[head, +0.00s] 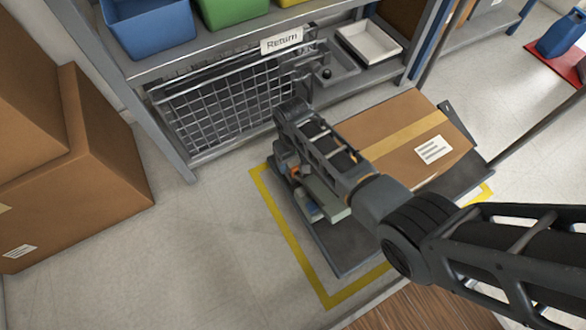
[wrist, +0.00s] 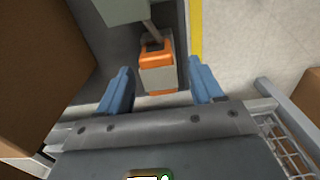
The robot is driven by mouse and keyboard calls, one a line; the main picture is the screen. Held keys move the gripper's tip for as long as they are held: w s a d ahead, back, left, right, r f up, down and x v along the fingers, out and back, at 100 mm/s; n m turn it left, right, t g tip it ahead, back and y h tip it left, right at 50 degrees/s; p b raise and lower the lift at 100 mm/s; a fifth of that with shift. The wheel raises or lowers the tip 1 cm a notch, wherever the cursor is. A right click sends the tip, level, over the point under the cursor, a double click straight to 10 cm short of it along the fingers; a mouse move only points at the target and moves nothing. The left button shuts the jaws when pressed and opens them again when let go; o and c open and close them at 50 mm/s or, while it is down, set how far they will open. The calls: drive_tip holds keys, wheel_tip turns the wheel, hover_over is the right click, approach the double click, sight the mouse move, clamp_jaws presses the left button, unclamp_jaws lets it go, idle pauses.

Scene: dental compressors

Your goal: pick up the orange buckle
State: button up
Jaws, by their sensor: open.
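The orange buckle (wrist: 155,52) shows in the wrist view as an orange piece with a dark opening, against a pale grey block with more orange at its lower edge. My gripper (wrist: 159,68) is open, its two blue fingers on either side of the grey-and-orange piece with gaps visible. I cannot tell whether the fingers are level with it or above it. In the head view, a small patch of orange (head: 295,171) shows beside my wrist; my arm hides most of the rest and the fingertips.
A grey-green block (head: 324,194) lies close to the orange piece on a dark platform (head: 345,255) edged by yellow floor tape. A taped cardboard box (head: 410,125) stands on the platform to the right. A shelf with a wire mesh basket (head: 225,105) is behind.

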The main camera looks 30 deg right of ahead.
wheel_tip(320, 180, down, 3)
drive_tip(key=shift+b, duration=0.6)
drive_tip(key=shift+r, duration=0.1)
drive_tip(key=c, duration=1.1)
